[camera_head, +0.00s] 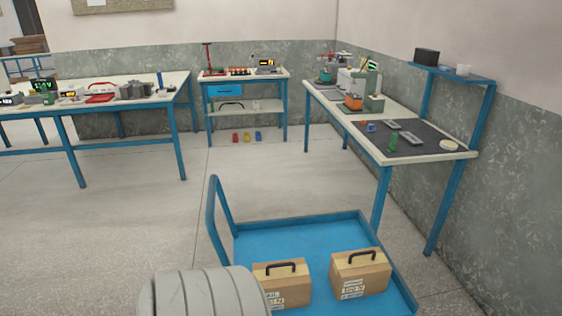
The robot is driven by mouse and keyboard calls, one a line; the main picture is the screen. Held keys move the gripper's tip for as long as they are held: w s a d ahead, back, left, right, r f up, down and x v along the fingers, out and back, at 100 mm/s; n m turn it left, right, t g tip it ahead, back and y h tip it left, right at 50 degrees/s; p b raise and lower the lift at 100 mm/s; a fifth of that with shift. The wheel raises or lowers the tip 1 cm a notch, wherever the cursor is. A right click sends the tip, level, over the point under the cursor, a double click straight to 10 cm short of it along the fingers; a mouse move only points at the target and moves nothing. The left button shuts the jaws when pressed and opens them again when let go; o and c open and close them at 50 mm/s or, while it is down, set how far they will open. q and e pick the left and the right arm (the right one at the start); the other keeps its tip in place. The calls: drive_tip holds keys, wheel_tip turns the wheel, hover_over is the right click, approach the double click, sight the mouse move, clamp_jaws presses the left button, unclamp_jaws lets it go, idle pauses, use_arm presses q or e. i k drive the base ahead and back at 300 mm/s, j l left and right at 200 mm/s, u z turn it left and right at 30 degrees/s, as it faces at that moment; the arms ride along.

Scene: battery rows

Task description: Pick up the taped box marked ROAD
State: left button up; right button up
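Two brown cardboard boxes with black carry handles sit side by side on a blue cart (285,230) at the bottom of the head view. The left box (293,277) and the right box (360,266) each have pale labels with dark writing on the near face. The writing is too small to read surely, so I cannot tell which box is marked ROAD. The left box's left side is partly covered by a grey ribbed shape in front. Neither of my grippers is in view.
The cart has a raised blue handle (213,205) at its left. A right-hand bench (452,157) with a dark mat stands behind it, below a blue wall shelf (455,73). A long bench (100,105) is at the left, a small one (245,77) at the back. Open floor lies between.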

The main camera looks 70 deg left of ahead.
sight(357, 273)
drive_tip(key=k+u, duration=0.15)
drive_tip(key=u, duration=0.25)
drive_tip(key=k+u, duration=0.15)
drive_tip(key=u, duration=0.25)
drive_tip(key=k+u, duration=0.2)
drive_tip(key=u, duration=0.15)
drive_tip(key=k+u, duration=0.15)
drive_tip(key=u, duration=0.25)
